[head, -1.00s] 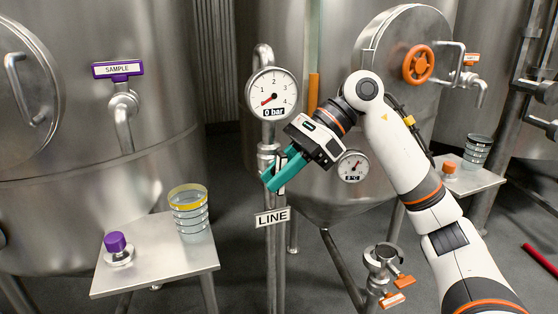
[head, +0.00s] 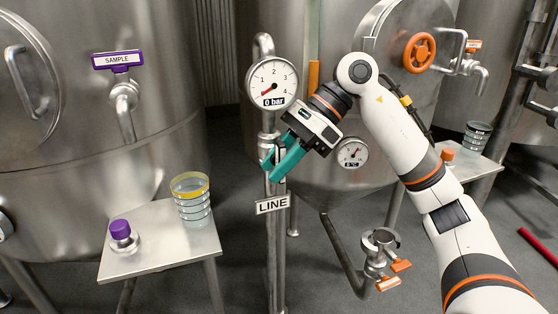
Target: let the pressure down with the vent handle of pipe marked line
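The pipe marked LINE is an upright metal pipe (head: 273,240) in the middle of the head view, with a white LINE sign (head: 272,204) on it. Its round pressure gauge (head: 272,82) has a red needle at the low end and a display reading 0 bar. The vent handle is mostly hidden by my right gripper; I cannot make out its position. My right gripper (head: 278,164) has teal fingers at the pipe, between the gauge and the sign. The fingers stand apart, with bare metal showing between them. My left gripper is not in view.
A SAMPLE tap (head: 123,97) is on the left tank, above a small metal table (head: 160,245) with a purple-capped piece and a yellow-rimmed glass (head: 191,203). A second dial (head: 352,153) is close right of my gripper. An orange-handled valve (head: 380,255) stands lower right.

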